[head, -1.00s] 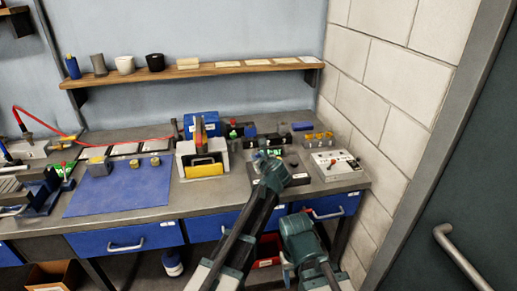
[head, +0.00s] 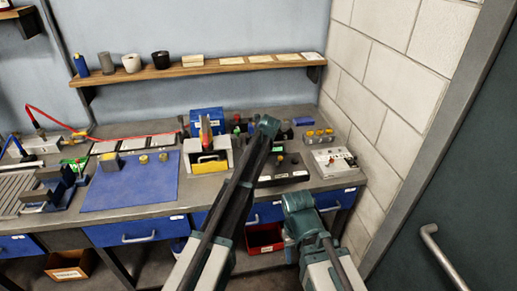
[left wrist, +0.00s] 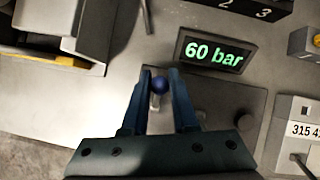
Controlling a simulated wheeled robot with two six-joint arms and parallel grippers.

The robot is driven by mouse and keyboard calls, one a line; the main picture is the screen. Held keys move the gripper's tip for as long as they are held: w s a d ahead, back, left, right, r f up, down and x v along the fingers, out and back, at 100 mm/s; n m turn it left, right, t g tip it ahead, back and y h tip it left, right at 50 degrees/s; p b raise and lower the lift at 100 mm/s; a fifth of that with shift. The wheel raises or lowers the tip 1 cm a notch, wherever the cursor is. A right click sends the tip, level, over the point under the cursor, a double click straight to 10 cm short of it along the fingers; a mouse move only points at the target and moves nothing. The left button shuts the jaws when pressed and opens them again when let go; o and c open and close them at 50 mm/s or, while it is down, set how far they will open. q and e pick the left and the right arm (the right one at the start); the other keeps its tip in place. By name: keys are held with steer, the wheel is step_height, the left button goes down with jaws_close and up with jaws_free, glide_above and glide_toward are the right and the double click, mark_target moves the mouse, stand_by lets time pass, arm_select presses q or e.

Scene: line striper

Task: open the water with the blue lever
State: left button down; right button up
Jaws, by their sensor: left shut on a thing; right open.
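The blue lever (left wrist: 160,86) shows its round blue knob in the left wrist view, with a pale stem below it. My left gripper (left wrist: 160,80) has its two fingers on either side of the knob and is shut on it. In the head view my left gripper (head: 268,125) is over the back of the bench, and its arm hides the lever. A display (left wrist: 210,52) reading "60 bar" stands just beyond the knob. My right gripper (head: 298,203) is open and empty in front of the bench's front edge.
A dark panel with knobs (head: 285,170) lies right of my left arm. A white box with a red-topped switch (head: 333,160) is farther right. A white holder with a yellow part (head: 205,165) stands to the left. The blue mat (head: 130,185) is further left.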

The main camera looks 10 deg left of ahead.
arm_select(q)
steer(key=shift+w, duration=0.1)
stand_by(0.4)
steer(key=c, duration=0.7)
jaws_free()
steer(key=shift+a, duration=0.1)
steer(key=p+v, duration=1.2)
steer(key=v, duration=0.1)
steer(key=shift+r, duration=0.4)
